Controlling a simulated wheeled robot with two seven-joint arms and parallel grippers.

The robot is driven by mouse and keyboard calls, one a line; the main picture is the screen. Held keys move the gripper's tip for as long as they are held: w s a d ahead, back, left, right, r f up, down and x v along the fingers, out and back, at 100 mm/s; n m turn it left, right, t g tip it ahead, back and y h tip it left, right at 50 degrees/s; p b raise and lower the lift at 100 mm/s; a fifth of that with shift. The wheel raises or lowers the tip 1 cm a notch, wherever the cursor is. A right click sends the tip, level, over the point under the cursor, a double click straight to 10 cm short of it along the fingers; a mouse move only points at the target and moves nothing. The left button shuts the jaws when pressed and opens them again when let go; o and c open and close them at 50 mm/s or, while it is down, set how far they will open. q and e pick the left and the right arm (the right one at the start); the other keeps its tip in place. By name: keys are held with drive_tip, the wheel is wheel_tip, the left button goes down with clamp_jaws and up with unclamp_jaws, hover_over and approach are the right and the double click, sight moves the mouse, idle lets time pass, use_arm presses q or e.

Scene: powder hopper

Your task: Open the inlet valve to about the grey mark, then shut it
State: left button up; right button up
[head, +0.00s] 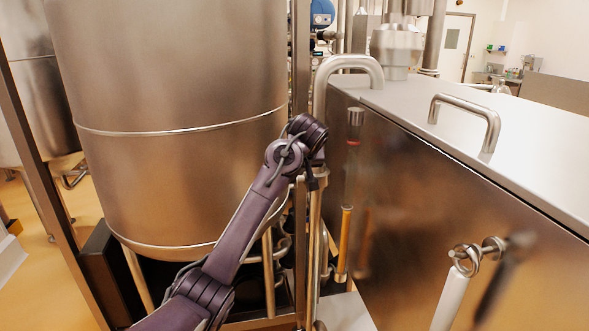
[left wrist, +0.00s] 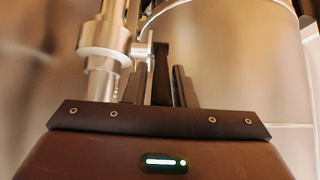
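In the left wrist view, a silver metal valve body (left wrist: 105,45) with a pale collar stands upright left of my fingers. A short side stem (left wrist: 141,49) runs from it toward a dark upright bar (left wrist: 161,60), which looks like the valve's handle. My left gripper (left wrist: 160,68) has one finger on each side of this bar, with visible gaps. In the head view, my left gripper (head: 313,180) is mostly hidden behind its own wrist, near a vertical pipe beside the steel cabinet. I cannot make out a grey mark. My right gripper is out of view.
A large steel vessel (head: 180,90) fills the left. The steel cabinet (head: 420,200) on the right carries a bent handle (head: 465,115), a pale-gripped lever (head: 452,297) and a yellow tube gauge (head: 345,235) with a red mark. A bent rail (head: 340,62) stands close to my wrist.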

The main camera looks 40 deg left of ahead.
use_arm(q)
drive_tip(key=o, duration=0.3)
drive_tip(key=shift+a, duration=0.1)
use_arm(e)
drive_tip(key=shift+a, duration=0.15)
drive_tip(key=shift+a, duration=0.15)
use_arm(q)
drive_tip(key=shift+s+d+r+b, duration=0.15)
drive_tip(key=shift+d+r+b, duration=0.1)
drive_tip(key=shift+d+b, duration=0.1)
drive_tip(key=b+v, duration=0.2)
drive_tip(key=v, duration=0.5)
drive_tip(key=shift+b, duration=0.35)
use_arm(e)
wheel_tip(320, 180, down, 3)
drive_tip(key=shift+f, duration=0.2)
use_arm(q)
drive_tip(key=shift+a, duration=0.15)
drive_tip(key=shift+f, duration=0.1)
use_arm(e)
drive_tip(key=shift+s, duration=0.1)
